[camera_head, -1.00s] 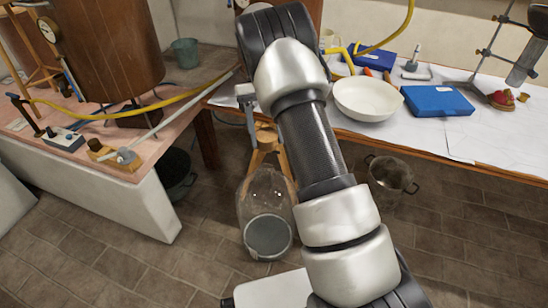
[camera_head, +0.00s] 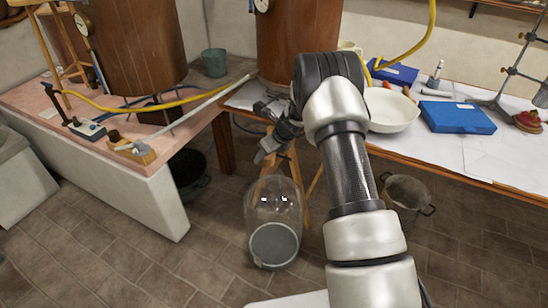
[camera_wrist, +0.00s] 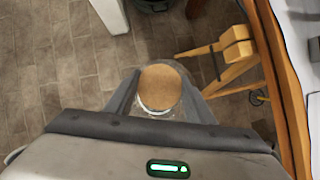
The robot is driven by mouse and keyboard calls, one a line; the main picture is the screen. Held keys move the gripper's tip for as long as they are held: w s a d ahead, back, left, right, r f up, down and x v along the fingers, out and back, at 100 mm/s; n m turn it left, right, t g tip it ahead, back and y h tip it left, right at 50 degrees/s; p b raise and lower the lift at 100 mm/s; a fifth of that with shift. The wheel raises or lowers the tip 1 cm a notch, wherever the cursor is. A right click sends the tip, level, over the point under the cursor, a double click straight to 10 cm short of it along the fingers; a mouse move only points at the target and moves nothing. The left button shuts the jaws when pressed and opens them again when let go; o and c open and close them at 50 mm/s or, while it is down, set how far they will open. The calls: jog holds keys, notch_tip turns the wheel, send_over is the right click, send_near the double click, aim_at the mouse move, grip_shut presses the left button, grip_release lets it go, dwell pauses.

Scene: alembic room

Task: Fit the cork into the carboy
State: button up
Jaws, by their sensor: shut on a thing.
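The cork (camera_wrist: 160,86) is a round tan disc between my two fingers in the wrist view. My gripper (camera_wrist: 160,92) is shut on it. In the head view my gripper (camera_head: 264,155) points down, just above the clear glass carboy (camera_head: 274,215) standing on the floor. The cork cannot be made out there. In the wrist view pale glass shows around and below the cork, with much of it hidden by my gripper. I cannot tell whether the cork touches the carboy's mouth.
A wooden stool (camera_wrist: 236,50) stands close behind the carboy. The paper-covered bench (camera_head: 475,152) is to the right, with a white bowl (camera_head: 392,110) and a blue case (camera_head: 457,117). A pink-topped counter (camera_head: 60,120) is at left. A metal pot (camera_head: 407,193) stands on the floor at right.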

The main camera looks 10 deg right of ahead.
aim_at(274, 154)
jog(key=m, duration=0.1)
jog(key=d+f+m+h, duration=0.1)
jog(key=w+m, duration=0.1)
jog(key=shift+w+d+f+m+t+h, duration=0.1)
jog(key=shift+d+f+m+t+h, duration=0.15)
jog(key=shift+d+m+t+h, duration=0.15)
jog(key=shift+w+d+f+m+h+b, duration=0.1)
jog(key=shift+d+f+m+h+b, duration=0.2)
jog(key=shift+d+m, duration=0.25)
notch_tip(274, 154, down, 4)
jog(key=b, duration=0.4)
jog(key=shift+f, duration=0.25)
jog(key=shift+f+b, duration=0.35)
jog(key=shift+f, duration=0.8)
dwell(2.2)
jog(key=o, duration=1.5)
jog(key=shift+r, duration=0.2)
jog(key=shift+r+p, duration=3.25)
jog(key=shift+r, duration=0.1)
